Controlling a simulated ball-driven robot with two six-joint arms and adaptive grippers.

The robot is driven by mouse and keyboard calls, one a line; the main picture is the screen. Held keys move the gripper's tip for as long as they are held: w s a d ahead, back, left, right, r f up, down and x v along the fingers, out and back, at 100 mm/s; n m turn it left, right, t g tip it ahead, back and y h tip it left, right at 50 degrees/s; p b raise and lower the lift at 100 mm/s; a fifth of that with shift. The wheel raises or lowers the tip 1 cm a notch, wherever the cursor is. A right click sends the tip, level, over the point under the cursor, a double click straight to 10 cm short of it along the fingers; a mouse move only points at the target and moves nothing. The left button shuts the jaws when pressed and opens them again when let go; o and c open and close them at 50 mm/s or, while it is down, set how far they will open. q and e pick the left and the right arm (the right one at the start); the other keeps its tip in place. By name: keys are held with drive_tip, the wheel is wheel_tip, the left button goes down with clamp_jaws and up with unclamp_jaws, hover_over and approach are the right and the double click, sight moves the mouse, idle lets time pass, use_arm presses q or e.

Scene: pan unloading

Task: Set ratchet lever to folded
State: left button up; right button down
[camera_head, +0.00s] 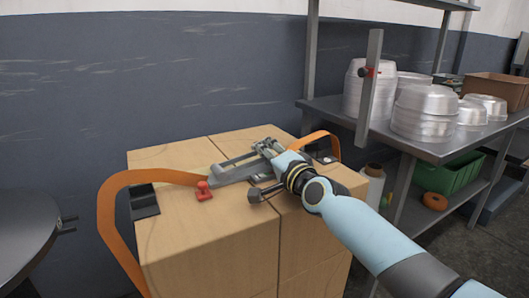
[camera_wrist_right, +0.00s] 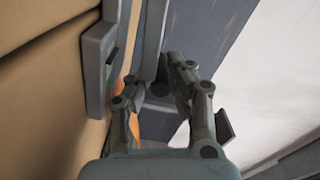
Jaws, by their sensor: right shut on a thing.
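The ratchet (camera_head: 228,174) is a grey metal buckle on top of the boxes, joined to an orange strap (camera_head: 165,176). Its grey lever shows in the right wrist view (camera_wrist_right: 153,40) as a bar running up from between my fingertips. My right gripper (camera_head: 270,149) reaches in from the lower right and is shut on the lever; it also shows in the wrist view (camera_wrist_right: 158,80). The fingers hide part of the lever, so its exact angle is hard to tell. My left gripper is not in view.
A red piece (camera_head: 204,190) stands beside the ratchet on the boxes (camera_head: 210,240). Dark corner guards (camera_head: 144,201) sit under the strap at the edges. A metal shelf (camera_head: 430,147) with stacked pans (camera_head: 424,112) stands at right. A dark round surface (camera_head: 22,235) is at left.

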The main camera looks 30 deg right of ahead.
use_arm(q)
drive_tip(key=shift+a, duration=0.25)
use_arm(e)
drive_tip(key=c, duration=1.2)
unclamp_jaws()
drive_tip(key=shift+c, duration=0.2)
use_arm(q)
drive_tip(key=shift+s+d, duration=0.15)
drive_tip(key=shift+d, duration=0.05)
use_arm(e)
drive_tip(key=shift+s+d, duration=0.2)
drive_tip(key=shift+s, duration=5.75)
